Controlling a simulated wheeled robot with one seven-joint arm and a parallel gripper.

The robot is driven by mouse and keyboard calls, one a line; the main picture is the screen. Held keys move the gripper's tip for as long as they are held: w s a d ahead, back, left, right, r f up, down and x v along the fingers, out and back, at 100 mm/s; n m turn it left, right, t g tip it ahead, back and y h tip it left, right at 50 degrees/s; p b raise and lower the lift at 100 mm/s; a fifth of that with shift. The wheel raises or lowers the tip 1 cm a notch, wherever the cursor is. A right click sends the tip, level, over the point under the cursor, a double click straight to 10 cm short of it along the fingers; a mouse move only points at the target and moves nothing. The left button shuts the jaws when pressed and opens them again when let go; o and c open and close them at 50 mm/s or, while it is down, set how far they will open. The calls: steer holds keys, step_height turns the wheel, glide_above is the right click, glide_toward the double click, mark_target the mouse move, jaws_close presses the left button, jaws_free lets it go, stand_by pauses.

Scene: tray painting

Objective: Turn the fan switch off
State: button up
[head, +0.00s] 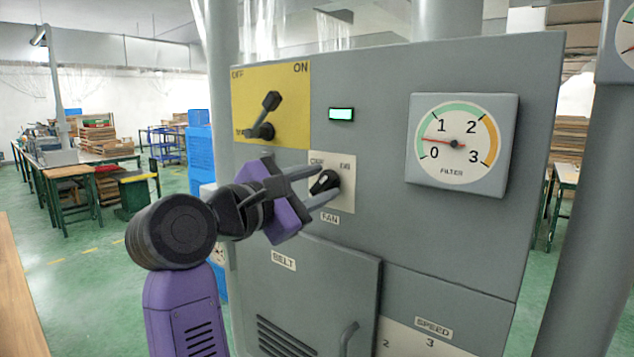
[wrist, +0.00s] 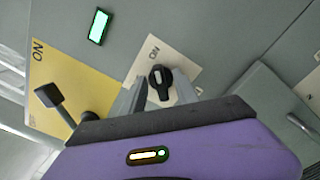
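The fan switch (head: 325,182) is a black rotary knob on a pale plate (head: 347,190) above the FAN label. In the head view its handle slants up to the right, towards the ON label. The left label is partly blocked by a finger. My gripper (head: 329,180) is at the plate, its two grey fingers apart, one above left and one below right of the knob. In the wrist view the knob (wrist: 160,82) lies between the fingertips, with a small gap visible on each side. I cannot tell whether a fingertip touches the plate.
A black lever (head: 268,115) on a yellow OFF/ON plate (head: 290,76) sits just above my gripper. A lit green lamp (head: 341,114) and a filter gauge (head: 470,176) are on the grey cabinet. The belt door (head: 335,270) with its handle is below.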

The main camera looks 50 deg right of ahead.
steer(key=shift+c, duration=0.3)
jaws_close()
